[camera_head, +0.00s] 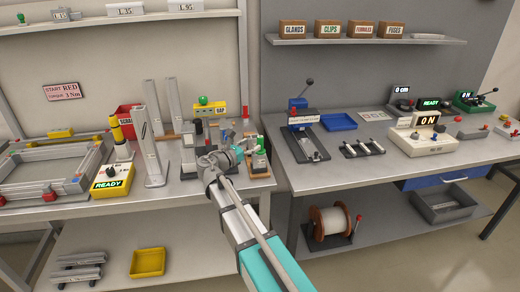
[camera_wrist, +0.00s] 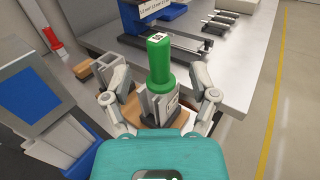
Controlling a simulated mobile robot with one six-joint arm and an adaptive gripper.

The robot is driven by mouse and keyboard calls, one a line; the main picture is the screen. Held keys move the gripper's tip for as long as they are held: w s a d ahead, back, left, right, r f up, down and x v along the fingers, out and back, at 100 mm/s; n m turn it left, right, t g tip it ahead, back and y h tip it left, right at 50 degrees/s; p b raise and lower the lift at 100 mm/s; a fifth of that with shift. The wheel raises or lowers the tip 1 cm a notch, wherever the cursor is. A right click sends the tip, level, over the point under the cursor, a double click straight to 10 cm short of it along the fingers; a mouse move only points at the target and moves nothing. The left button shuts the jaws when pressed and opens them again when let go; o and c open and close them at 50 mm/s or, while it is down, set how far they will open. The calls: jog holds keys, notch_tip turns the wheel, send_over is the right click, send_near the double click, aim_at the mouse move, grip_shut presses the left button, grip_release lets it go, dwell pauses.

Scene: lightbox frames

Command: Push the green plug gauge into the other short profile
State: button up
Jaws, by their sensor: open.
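The green plug gauge (camera_wrist: 159,60) stands upright in the wrist view, with a pale label on its top. It also shows in the head view (camera_head: 260,142). Below it is a short grey profile (camera_wrist: 154,106) with a white tag; how deep the gauge sits in it cannot be seen. Another short grey profile (camera_wrist: 107,69) stands just to the left, partly behind my left finger. My gripper (camera_wrist: 163,88) is open, with one finger on each side of the gauge. Gaps show between the fingers and the green handle. In the head view my gripper (camera_head: 247,148) is at the gauge.
A wooden block (camera_wrist: 88,69) lies left of the profiles. A blue-screened device (camera_wrist: 38,98) stands close at left. The blue press (camera_head: 299,112) is on the neighbouring bench. Tall profiles (camera_head: 150,150) stand left of my arm.

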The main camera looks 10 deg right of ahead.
aim_at(258, 141)
jog(key=shift+x, duration=2.6)
grip_shut()
